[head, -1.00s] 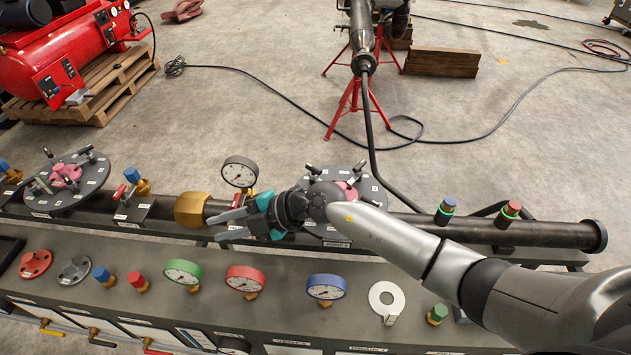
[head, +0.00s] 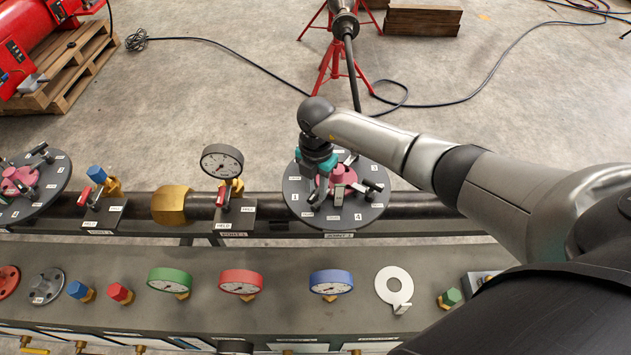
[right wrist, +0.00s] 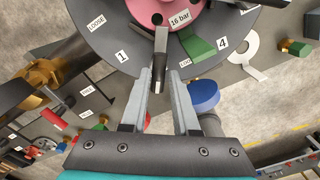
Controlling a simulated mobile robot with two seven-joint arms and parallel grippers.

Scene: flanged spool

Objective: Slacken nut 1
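The round dark plate (head: 291,194) with a pink hub (head: 338,179) stands on the pipe, with several dark levers around the hub. My right gripper (head: 318,184) points down over its left part. In the right wrist view the fingers of my right gripper (right wrist: 161,74) are open, with a dark bar-shaped lever (right wrist: 160,58) between the tips and gaps at both sides. The label "1" (right wrist: 122,56) is left of this lever, and a green block (right wrist: 198,45) and the label "4" are right of it. The nut under the lever is not clearly seen. My left gripper is not in view.
A gauge (head: 222,161) and a brass fitting (head: 170,205) are left of the plate on the pipe. A second round plate (head: 46,190) is at far left. The front bench carries green, red and blue gauges (head: 330,283) and a white ring (head: 394,286).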

